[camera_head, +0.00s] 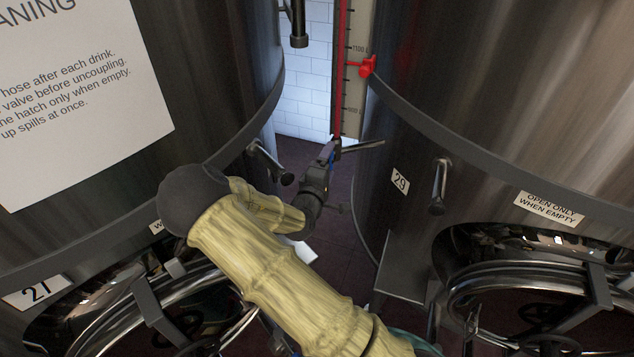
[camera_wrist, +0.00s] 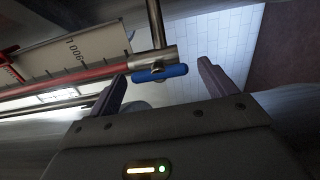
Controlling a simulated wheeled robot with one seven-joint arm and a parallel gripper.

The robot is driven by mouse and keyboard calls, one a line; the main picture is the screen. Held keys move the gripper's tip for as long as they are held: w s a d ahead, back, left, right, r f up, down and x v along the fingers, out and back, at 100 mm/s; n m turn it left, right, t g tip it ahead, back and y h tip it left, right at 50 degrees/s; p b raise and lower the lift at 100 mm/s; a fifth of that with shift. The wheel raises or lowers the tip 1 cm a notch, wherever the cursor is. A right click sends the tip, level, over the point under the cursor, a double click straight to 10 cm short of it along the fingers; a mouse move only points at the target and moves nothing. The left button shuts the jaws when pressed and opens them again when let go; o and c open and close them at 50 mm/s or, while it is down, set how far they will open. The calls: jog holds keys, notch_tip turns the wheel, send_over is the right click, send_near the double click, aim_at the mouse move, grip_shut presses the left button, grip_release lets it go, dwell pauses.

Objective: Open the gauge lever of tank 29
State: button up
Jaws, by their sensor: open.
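The sight gauge (camera_head: 352,85), with a scale and a red column, runs up beside tank 29 (camera_head: 400,181). In the wrist view its scale (camera_wrist: 72,53) lies at upper left. The blue gauge lever (camera_wrist: 160,73) sits on a metal valve body (camera_wrist: 152,58). My gripper (camera_head: 329,155) is at the foot of the gauge. In the wrist view my gripper (camera_wrist: 161,80) is open, with one finger on each side of the lever. I cannot tell whether either finger touches it. In the head view the lever is mostly hidden by my gripper.
Tank 21 (camera_head: 36,290) stands at left and bears a white notice (camera_head: 75,90). A red pointer (camera_head: 367,66) sits on the gauge. A metal handle (camera_head: 440,186) sticks out from tank 29. Round hatches are low on both tanks. The gap between tanks is narrow.

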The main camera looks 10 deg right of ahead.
jog(key=b+v, duration=0.3)
jog(key=v, duration=1.4)
jog(key=shift+b, duration=0.4)
notch_tip(320, 180, down, 8)
jog(key=s+d+m+g+y, duration=0.1)
jog(key=d+m+g+y, duration=0.2)
jog(key=m+g+y, duration=0.4)
jog(key=s+d+r+m+g+y, duration=0.2)
jog(key=s+d+r+m+g, duration=0.3)
jog(key=s+r, duration=0.3)
jog(key=s+d+g, duration=0.1)
jog(key=s, duration=0.2)
